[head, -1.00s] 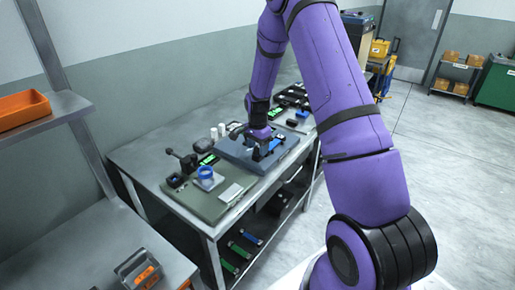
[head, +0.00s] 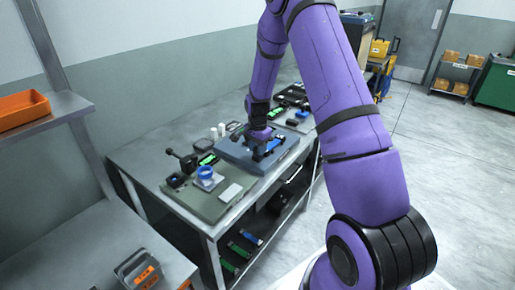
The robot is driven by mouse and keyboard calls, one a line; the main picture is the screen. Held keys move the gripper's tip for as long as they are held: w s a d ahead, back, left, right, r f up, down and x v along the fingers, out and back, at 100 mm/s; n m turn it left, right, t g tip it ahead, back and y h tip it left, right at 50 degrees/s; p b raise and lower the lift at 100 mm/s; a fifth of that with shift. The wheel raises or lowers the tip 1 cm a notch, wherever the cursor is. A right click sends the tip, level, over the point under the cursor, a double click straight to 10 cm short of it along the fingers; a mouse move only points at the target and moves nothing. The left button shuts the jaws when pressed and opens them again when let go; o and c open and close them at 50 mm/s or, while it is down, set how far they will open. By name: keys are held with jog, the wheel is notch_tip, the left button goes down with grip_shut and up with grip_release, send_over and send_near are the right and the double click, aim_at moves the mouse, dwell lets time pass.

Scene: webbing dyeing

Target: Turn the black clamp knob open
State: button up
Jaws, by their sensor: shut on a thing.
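My gripper (head: 260,147) is at the end of the purple arm, low over the blue-grey board (head: 232,153) on the metal workbench. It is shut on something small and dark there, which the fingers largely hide. This is where the black clamp knob would be, but I cannot make out its shape or how far it is turned. A blue piece (head: 274,145) lies on the board just right of the fingers.
A green-grey mat (head: 205,205) at the near end holds a blue-ringed cup (head: 206,174), a white block (head: 231,193) and a black lever device (head: 186,161). White bottles (head: 217,132) stand behind the board. A lower shelf holds coloured items (head: 244,242).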

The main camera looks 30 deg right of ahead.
jog(key=n, duration=0.3)
jog(key=shift+n, duration=0.4)
jog(key=n, duration=0.4)
jog(key=shift+n, duration=0.3)
jog(key=n, duration=0.4)
jog(key=shift+n, duration=2.4)
jog(key=o, duration=0.9)
